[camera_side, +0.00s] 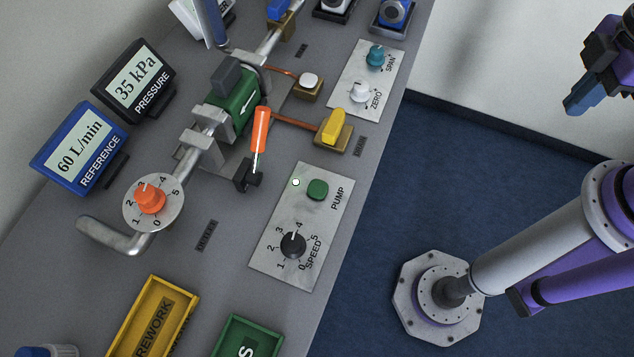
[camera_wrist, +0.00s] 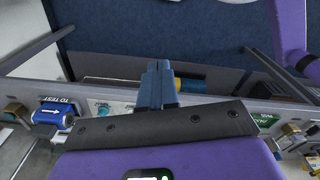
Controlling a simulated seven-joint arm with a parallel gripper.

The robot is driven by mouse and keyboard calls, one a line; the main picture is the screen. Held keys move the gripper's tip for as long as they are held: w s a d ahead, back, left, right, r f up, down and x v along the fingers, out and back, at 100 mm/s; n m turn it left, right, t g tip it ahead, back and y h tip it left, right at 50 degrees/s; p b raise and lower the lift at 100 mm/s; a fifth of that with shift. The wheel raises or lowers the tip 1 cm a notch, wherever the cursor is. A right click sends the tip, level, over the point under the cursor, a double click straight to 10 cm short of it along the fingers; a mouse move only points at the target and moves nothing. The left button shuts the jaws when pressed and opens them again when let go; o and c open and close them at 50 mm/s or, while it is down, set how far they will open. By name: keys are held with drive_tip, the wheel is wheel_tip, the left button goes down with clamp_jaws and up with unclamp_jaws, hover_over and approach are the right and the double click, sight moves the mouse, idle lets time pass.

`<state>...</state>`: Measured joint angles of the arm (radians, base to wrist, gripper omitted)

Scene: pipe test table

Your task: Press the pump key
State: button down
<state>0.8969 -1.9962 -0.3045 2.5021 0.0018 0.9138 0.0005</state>
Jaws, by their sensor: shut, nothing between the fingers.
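The green pump key (camera_side: 317,190) sits on a pale metal panel (camera_side: 281,257) marked PUMP and SPEED in the side view. A small white lamp (camera_side: 296,182) shows beside the key. A black speed knob (camera_side: 293,245) is on the same panel. My gripper (camera_side: 574,105) is at the upper right of the side view, off the table and well apart from the key. Its blue fingers are shut and empty, and they also show together in the wrist view (camera_wrist: 157,85). I cannot make out the pump key in the wrist view.
An orange-handled lever (camera_side: 260,130) and a yellow valve knob (camera_side: 334,125) stand near the panel. Displays read 35 kPa (camera_side: 134,80) and 60 L/min (camera_side: 80,148). A yellow tray (camera_side: 190,290) and a green tray (camera_side: 225,330) lie at the front.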

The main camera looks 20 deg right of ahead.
drive_tip(key=n+t+y, duration=0.5)
drive_tip(key=n+y, duration=0.2)
drive_tip(key=n, duration=0.1)
hover_over(323, 190)
wheel_tip(323, 190, down, 7)
drive_tip(key=shift+f, duration=0.2)
drive_tip(key=shift+f, duration=4.4)
drive_tip(key=shift+f, duration=0.1)
drive_tip(key=shift+f, duration=0.35)
